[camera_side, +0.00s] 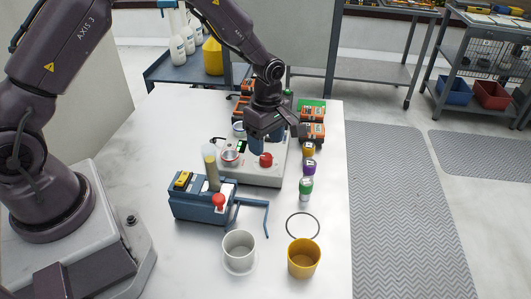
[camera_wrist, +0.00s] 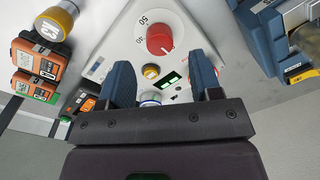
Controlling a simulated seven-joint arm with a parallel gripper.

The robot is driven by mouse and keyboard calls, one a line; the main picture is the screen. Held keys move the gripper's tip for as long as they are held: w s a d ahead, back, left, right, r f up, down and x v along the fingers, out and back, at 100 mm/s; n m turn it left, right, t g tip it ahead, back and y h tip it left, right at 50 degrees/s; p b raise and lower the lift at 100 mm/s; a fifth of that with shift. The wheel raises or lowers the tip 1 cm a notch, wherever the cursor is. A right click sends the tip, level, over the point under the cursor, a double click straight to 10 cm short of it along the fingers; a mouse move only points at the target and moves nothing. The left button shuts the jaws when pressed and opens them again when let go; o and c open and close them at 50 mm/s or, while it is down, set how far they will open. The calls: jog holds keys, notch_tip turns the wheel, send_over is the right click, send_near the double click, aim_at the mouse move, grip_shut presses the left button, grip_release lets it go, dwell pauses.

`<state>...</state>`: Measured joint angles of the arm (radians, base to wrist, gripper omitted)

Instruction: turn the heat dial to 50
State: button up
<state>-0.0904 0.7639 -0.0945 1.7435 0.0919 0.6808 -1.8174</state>
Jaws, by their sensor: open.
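The heat dial is a red round knob (camera_wrist: 160,39) on a white panel (camera_wrist: 118,38). The printed number 50 lies at its upper left, with another number below that. A pale mark shows on the knob, but its exact setting is too small to tell. In the side view the red dial (camera_side: 266,160) sits on the right part of the light grey unit (camera_side: 262,180). My gripper (camera_wrist: 161,66) is open and empty, with blue fingers on either side of the panel's lower controls, and the dial lies beyond the fingertips. In the side view my gripper (camera_side: 268,146) hangs over the unit, behind the dial.
The panel also holds a yellow knob (camera_wrist: 151,71) and a small green display (camera_wrist: 171,80). A blue box with a red ball-topped lever (camera_side: 218,201) stands in front of the unit. Small jars (camera_side: 307,168) line its right. A white cup (camera_side: 239,247) and yellow cup (camera_side: 303,258) stand nearer.

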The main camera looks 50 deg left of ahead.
aim_at(266, 155)
jog(key=shift+s+f, duration=0.1)
jog(key=shift+f, duration=2.05)
jog(key=shift+c, duration=0.4)
jog(key=c, duration=0.9)
jog(key=shift+o, duration=0.2)
